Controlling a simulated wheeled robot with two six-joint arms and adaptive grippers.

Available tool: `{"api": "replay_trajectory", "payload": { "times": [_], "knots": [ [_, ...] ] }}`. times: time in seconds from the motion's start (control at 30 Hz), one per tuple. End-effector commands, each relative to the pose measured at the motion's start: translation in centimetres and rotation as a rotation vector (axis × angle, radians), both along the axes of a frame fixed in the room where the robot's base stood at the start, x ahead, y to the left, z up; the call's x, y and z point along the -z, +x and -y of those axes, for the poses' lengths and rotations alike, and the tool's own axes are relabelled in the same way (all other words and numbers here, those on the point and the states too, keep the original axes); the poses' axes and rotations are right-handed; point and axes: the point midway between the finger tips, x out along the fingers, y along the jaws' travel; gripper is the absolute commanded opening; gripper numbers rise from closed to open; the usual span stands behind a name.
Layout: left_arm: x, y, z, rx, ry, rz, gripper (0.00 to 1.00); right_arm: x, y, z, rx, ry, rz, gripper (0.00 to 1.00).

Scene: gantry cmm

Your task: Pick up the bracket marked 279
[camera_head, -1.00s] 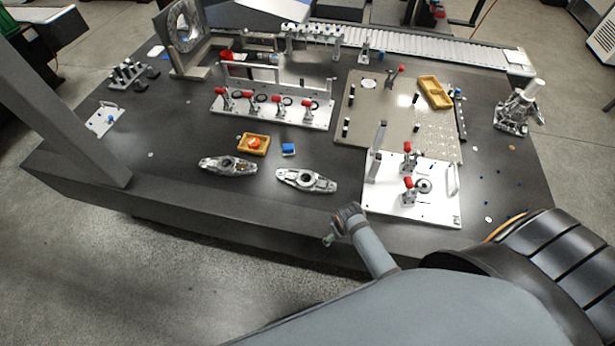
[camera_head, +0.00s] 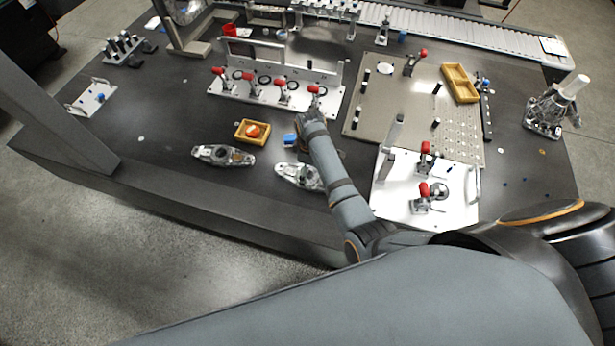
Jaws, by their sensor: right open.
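Two silver metal brackets lie flat near the front edge of the dark table. The left bracket (camera_head: 223,155) is in full view, and the right bracket (camera_head: 297,175) is partly covered by my right forearm. No number can be read on either one. My right gripper (camera_head: 309,113) is open, beyond the right bracket and close to the red-handled clamp fixture. It is small in the view, and it holds nothing that I can see. My left gripper is not in view.
A yellow tray (camera_head: 241,131) with an orange item and a blue block (camera_head: 290,139) lie behind the brackets. A clamp fixture (camera_head: 262,98) stands farther back. A white plate (camera_head: 400,200) with red-handled clamps is at right. The table's left front is clear.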

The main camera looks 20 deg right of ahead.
Motion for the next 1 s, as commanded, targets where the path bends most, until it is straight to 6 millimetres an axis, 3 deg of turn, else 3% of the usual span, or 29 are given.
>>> {"api": "replay_trajectory", "payload": {
  "times": [0.17,0.33,0.5,0.77,1.0],
  "knots": [
    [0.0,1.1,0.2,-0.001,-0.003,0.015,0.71,0.6,0.1,0.0,0.001,0.0,0.001,0.95],
    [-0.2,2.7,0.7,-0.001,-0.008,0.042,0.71,2.8,0.8,-0.4,-0.001,0.0,-0.001,0.95],
    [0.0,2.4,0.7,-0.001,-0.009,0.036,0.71,5.2,0.9,-0.5,0.001,0.001,-0.001,0.95],
    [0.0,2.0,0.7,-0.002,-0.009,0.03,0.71,5.6,1.0,-0.5,0.002,0.001,0.002,0.95],
    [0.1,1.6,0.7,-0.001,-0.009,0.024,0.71,5.6,1.0,-0.5,0.002,0.001,0.002,0.64]
  ]
}}
